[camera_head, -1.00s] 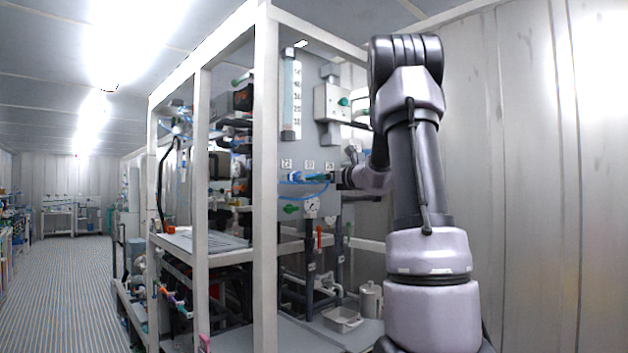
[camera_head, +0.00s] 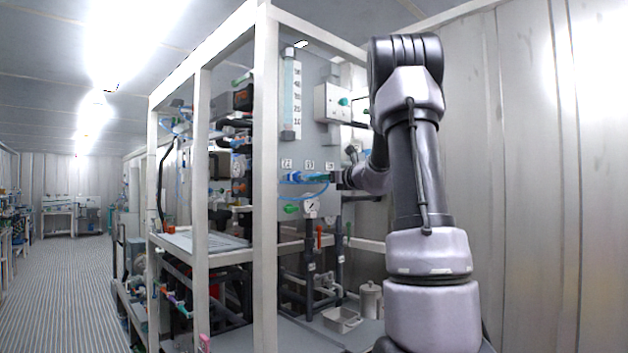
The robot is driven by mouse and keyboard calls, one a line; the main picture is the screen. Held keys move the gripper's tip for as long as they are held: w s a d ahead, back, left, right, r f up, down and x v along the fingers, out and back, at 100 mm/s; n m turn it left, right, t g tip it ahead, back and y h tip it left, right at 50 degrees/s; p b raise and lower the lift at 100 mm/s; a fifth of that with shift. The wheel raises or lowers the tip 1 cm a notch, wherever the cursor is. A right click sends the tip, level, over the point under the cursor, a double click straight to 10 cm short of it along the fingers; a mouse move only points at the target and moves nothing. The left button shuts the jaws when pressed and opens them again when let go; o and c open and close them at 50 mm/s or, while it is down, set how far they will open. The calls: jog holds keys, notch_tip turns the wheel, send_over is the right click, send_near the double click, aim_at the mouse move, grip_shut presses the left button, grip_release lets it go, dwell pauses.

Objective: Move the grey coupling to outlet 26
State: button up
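A row of outlets with small number labels (camera_head: 309,164) is on the grey panel (camera_head: 268,120) of the white-framed rack. The label digits are too small to read surely, so I cannot tell which is outlet 26. Blue fittings (camera_head: 296,178) stick out below the labels, with a thin blue hose (camera_head: 300,197) looping beneath them. My gripper (camera_head: 336,178) reaches in from the right, at the right end of this row. Its fingers are small and dark, and I cannot tell whether they are open or shut. I cannot pick out the grey coupling; it may be hidden at my gripper.
A flow tube (camera_head: 291,95) and a grey box (camera_head: 333,103) are mounted above the outlets. A gauge (camera_head: 312,206) and a green-handled valve (camera_head: 291,209) sit below. A white front post (camera_head: 265,200) stands left of the panel. A tray (camera_head: 342,319) and a canister (camera_head: 371,299) are lower down.

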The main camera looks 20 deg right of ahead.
grip_shut()
jog(key=shift+s, duration=0.15)
jog(key=shift+v, duration=2.9)
